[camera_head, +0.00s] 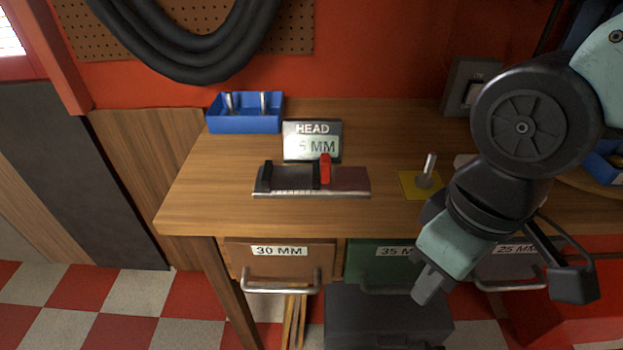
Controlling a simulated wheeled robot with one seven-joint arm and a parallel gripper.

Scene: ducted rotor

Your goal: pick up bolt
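A silver bolt (427,170) stands on its round head, shank up and slightly tilted, on a yellow square pad (408,190) on the wooden bench. Two similar silver bolts (263,102) stand upright in a blue bin (245,124) at the back left. My gripper (427,287) points down in front of the bench's front edge, below the yellow pad and apart from the bolt.
A gauge (350,182) with a red slider (325,169) lies mid-bench before a "HEAD" display (312,140). Drawers marked 30 MM (279,251), 35 MM and 25 MM are below. A dark box (375,312) is under the bench. The bench's left front is clear.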

